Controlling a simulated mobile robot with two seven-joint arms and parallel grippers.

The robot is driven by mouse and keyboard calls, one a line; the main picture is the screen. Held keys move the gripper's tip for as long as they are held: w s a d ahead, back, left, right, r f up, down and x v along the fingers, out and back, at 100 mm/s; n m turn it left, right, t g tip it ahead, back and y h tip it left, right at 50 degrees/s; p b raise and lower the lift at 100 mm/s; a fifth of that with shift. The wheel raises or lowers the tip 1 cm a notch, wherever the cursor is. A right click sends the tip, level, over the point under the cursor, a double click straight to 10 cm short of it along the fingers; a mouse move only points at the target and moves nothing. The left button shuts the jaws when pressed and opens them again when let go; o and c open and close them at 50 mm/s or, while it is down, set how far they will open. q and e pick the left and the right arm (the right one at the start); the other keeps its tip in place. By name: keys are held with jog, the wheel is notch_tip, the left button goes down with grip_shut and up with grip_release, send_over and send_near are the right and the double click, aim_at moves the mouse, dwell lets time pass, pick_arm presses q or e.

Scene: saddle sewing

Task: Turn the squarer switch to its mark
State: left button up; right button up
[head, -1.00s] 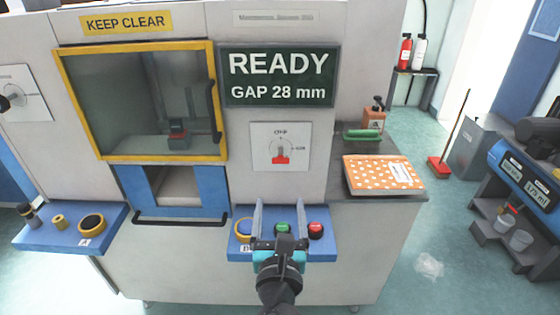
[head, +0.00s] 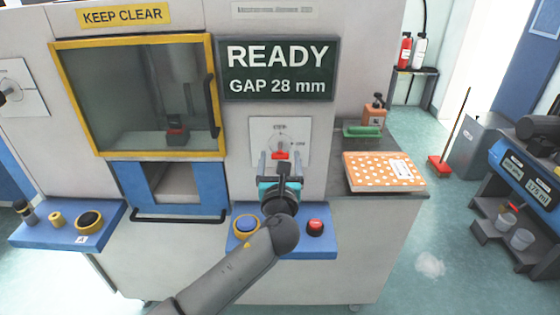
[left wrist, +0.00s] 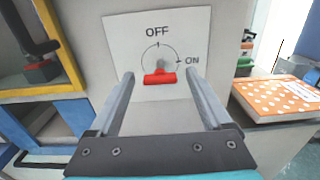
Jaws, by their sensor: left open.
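The squarer switch has a red handle (left wrist: 160,78) on a white plate (left wrist: 185,30) with a round dial. In the left wrist view the plate reads OFF above the dial and ON at its right, each with a tick. The red bar lies nearly level at the lower part of the dial; which mark it points to is unclear. The handle also shows in the head view (head: 280,156). My left gripper (head: 281,162) is open in front of the plate, one finger on each side of the handle, with gaps between. My right gripper is out of view.
A blue ledge below holds a yellow-ringed button (head: 246,226) and a red button (head: 315,227). A screen (head: 278,70) above reads READY, GAP 28 mm. A spotted orange box (head: 383,171) lies on the counter at the right. A yellow-framed window (head: 68,100) stands at the left.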

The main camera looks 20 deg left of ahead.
pick_arm(q)
grip_shut()
dwell(0.8)
